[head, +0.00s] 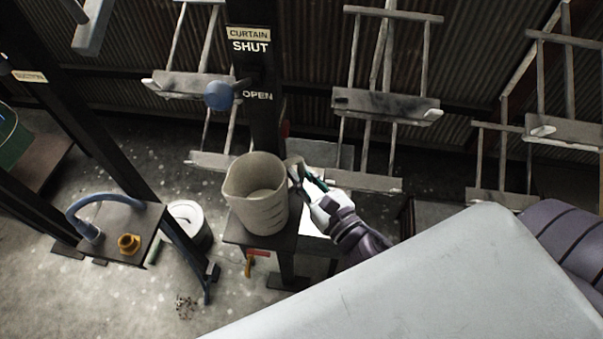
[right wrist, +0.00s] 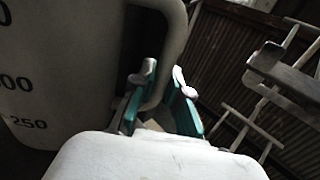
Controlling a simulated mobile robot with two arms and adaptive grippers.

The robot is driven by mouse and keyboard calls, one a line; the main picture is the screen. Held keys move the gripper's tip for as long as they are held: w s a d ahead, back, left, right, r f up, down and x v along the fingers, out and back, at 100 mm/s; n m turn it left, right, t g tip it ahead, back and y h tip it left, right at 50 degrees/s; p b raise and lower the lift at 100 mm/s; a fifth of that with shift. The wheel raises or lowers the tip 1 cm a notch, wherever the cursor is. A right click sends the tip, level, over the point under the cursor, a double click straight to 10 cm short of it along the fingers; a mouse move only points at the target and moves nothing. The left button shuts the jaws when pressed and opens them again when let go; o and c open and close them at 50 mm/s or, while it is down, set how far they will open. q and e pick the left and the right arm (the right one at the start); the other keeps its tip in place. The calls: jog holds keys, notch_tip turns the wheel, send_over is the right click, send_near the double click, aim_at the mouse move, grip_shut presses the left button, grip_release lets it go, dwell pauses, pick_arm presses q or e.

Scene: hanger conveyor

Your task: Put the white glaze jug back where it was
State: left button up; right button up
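The white glaze jug (head: 257,194) is a large off-white measuring jug with a spout. It stands upright at the small dark stand (head: 234,232) in the head view. Its wall with printed numbers (right wrist: 50,80) and its handle (right wrist: 176,50) fill the left of the right wrist view. My right gripper (head: 301,176) reaches in from the right at the handle. In the right wrist view its teal fingers (right wrist: 163,85) lie on both sides of the lower handle and look closed on it. My left gripper is not in view.
A black post with a blue knob (head: 219,95) and SHUT/OPEN labels rises behind the jug. Hanger racks (head: 386,104) hang behind. A red-handled valve (head: 258,253) is below the stand. A left table (head: 115,220) carries a blue hose and a yellow fitting. A white bucket (head: 190,222) stands between.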

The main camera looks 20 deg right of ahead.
jog(key=o, duration=0.3)
jog(key=shift+o, duration=0.2)
jog(key=shift+s+r, duration=0.1)
jog(key=s+d+b, duration=0.2)
jog(key=s+b, duration=0.3)
jog(key=s, duration=0.6)
jog(key=shift+s+r, duration=0.15)
jog(key=shift+s, duration=0.2)
